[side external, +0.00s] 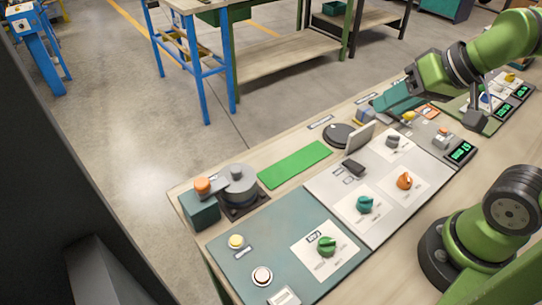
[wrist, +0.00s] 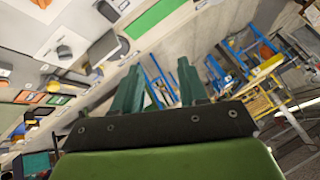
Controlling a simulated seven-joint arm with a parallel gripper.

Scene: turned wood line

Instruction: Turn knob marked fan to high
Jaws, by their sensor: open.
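In the side external view several knobs stand on the panels: a green knob (side external: 326,246) on the teal panel, and a teal knob (side external: 365,204), an orange knob (side external: 404,181) and a grey knob (side external: 392,140) on the light grey panel. Each sits on a white dial plate. The lettering is too small to read, so I cannot tell which is marked fan. My gripper (wrist: 158,66) is open and empty in the wrist view, its two teal fingers apart. In the side external view it is above the far end of the bench, away from the green knob. A grey knob shows in the wrist view (wrist: 65,50).
A green mat (side external: 294,164) lies beside the panels. A grey turning device with an orange knob (side external: 203,186) stands at the bench's left end. An upright plate (side external: 359,138) and a black lever (side external: 354,168) rise near the grey panel. Small digital displays (side external: 460,151) sit to the right.

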